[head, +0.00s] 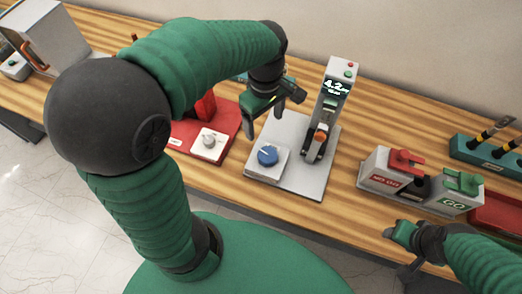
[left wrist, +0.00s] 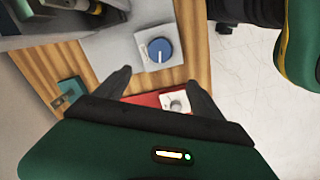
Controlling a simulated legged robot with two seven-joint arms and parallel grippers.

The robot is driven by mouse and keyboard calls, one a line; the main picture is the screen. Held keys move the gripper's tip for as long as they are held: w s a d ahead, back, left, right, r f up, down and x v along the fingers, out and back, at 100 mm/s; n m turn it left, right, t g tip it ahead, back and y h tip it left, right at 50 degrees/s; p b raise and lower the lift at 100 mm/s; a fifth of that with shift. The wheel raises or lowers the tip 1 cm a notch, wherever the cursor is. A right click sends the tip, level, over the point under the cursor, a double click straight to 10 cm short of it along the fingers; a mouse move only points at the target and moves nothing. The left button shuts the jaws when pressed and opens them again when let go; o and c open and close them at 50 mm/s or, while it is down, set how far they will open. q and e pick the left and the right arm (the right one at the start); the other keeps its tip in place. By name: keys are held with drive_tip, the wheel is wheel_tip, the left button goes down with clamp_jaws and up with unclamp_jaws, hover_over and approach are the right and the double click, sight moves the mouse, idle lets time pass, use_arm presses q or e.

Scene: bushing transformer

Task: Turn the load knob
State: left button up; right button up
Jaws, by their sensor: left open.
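A blue round knob (head: 267,155) with a white pointer line sits on a white block at the front left of a grey plate (head: 300,185). It also shows in the left wrist view (left wrist: 160,50). A white knob (head: 209,140) sits on the red base (head: 185,150) to its left. I cannot tell by a label which one is the load knob. My left gripper (head: 272,114) is open and empty, above and behind the blue knob, apart from it. In the left wrist view its fingers point toward the blue knob. My right gripper (head: 398,250) is at the table's front edge.
An upright grey tester with a display (head: 337,88) stands behind the blue knob, with a black and orange clamp (head: 317,143). NO GO and GO boxes (head: 385,180) stand to the right. A green rack (head: 490,155) and a red tray (head: 497,213) lie farther right.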

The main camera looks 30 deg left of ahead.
use_arm(q)
approach(268, 154)
drive_tip(key=shift+s+d+f, duration=0.1)
drive_tip(key=shift+d+f, duration=0.4)
drive_tip(key=shift+d, duration=0.4)
drive_tip(key=f, duration=0.2)
drive_tip(key=a+f, duration=0.1)
drive_tip(key=f, duration=0.1)
drive_tip(key=shift+f, duration=0.25)
drive_tip(key=f, duration=0.1)
drive_tip(key=a+f, duration=0.2)
drive_tip(key=shift+f, duration=0.4)
drive_tip(key=shift+d+f, duration=0.1)
drive_tip(key=shift+d, duration=0.65)
drive_tip(key=shift+d+r, duration=0.25)
drive_tip(key=shift+d, duration=0.15)
drive_tip(key=c, duration=0.4)
drive_tip(key=shift+c, duration=1.2)
drive_tip(key=shift+a, duration=0.55)
drive_tip(key=c, duration=0.7)
drive_tip(key=shift+c, duration=0.2)
use_arm(e)
drive_tip(key=shift+d+f, duration=0.2)
drive_tip(key=shift+d, duration=0.95)
